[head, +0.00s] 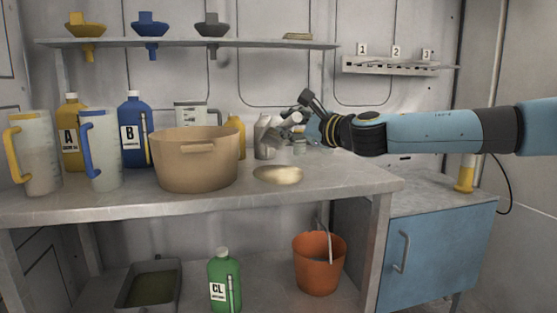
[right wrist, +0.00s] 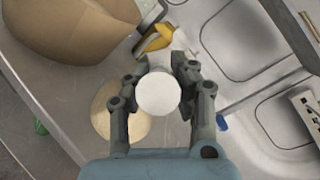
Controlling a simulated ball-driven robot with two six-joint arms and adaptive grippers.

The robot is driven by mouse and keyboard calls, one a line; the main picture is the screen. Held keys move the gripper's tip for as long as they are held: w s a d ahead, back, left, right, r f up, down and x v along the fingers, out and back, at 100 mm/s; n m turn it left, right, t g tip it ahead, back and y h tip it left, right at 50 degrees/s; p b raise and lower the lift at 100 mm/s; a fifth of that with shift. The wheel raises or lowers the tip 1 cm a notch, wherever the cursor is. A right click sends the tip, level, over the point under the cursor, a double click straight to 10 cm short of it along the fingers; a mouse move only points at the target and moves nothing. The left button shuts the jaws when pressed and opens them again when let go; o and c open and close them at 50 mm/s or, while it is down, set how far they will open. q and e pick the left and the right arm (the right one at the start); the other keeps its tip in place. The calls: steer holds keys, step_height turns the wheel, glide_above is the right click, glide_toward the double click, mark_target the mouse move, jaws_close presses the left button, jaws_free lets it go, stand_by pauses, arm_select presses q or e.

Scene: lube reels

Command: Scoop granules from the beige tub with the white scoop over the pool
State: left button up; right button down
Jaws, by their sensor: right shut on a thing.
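The beige tub (head: 185,165) stands on the bench, left of centre; its side also shows at the top left of the right wrist view (right wrist: 70,25). The pale beige pool (head: 278,175) lies flat on the bench, right of the tub. My right gripper (head: 290,127) is above the bench, beyond and slightly right of the pool. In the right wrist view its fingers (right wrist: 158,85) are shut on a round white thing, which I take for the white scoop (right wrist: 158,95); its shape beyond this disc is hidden. The tub's contents are hidden. My left gripper is not in view.
Jugs with yellow (head: 35,155) and blue (head: 100,150) handles, a yellow bottle A (head: 72,130) and a blue bottle B (head: 133,135) stand left of the tub. A pale bottle (head: 262,137) stands beside my right gripper. The bench front right of the pool is clear.

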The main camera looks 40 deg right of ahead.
steer(key=shift+w+d+r+m+g, duration=0.2)
steer(key=shift+d+r+m+g, duration=0.1)
steer(key=shift+d+r+m, duration=0.15)
steer(key=shift+w+d+r+m+g, duration=0.2)
steer(key=shift+d+r+m+g, duration=0.15)
steer(key=shift+d+r, duration=0.1)
arm_select(q)
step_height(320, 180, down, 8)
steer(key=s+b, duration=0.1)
steer(key=b, duration=0.6)
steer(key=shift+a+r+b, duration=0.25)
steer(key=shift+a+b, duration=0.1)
steer(key=shift+b, duration=0.05)
arm_select(e)
steer(key=w+d+r+m+g+y, duration=0.4)
steer(key=d+m, duration=0.3)
steer(key=d, duration=0.2)
steer(key=shift+w+d+g, duration=0.15)
steer(key=shift+w+g, duration=0.2)
steer(key=shift+w, duration=0.1)
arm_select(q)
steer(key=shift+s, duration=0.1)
arm_select(e)
steer(key=shift+r, duration=0.2)
